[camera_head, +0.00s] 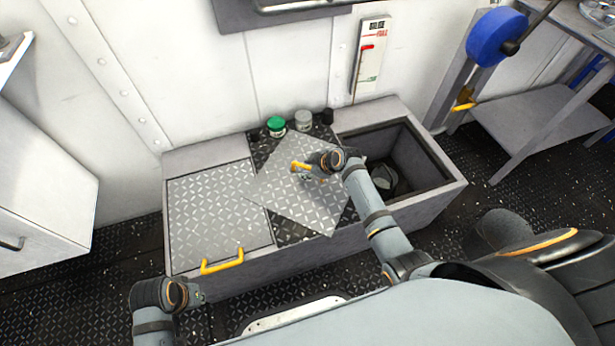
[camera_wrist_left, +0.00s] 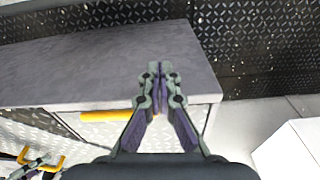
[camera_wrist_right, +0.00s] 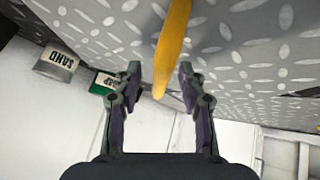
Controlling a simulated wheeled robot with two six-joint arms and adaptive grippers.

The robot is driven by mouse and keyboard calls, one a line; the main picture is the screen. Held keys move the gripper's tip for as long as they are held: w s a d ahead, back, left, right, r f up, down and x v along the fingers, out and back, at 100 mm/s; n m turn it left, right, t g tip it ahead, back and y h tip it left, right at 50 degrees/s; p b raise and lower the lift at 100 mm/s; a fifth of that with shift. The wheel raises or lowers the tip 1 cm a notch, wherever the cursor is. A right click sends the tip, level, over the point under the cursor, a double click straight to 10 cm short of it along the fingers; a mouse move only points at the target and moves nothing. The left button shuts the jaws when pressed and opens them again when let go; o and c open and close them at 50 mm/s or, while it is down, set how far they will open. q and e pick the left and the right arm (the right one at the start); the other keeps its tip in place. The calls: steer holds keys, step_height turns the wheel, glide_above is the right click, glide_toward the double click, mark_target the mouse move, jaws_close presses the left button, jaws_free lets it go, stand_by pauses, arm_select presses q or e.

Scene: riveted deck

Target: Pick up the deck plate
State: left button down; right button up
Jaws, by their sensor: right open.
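A loose deck plate (camera_head: 285,205) of silver diamond tread lies askew on the bench top. It covers part of a dark strip and overlaps the edge of the left panel. My right gripper (camera_head: 308,170) is at the yellow handle (camera_head: 299,166) near the plate's far side. In the right wrist view the handle (camera_wrist_right: 172,45) shows between the open fingers of the right gripper (camera_wrist_right: 160,75), without visible grip. My left gripper (camera_head: 203,297) is in front of the bench at the left, empty, with its fingertips together in the left wrist view (camera_wrist_left: 158,72).
A second tread panel (camera_head: 205,215) with a yellow handle (camera_head: 222,262) fills the bench's left. An open bin (camera_head: 447,180) at the right holds a dim grey object. A green-lidded jar (camera_head: 276,126), a grey can (camera_head: 303,119) and a dark item stand behind the plate.

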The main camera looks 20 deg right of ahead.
jaws_close()
stand_by(0.3)
steer(key=shift+w+r, duration=0.1)
steer(key=shift+r, duration=0.1)
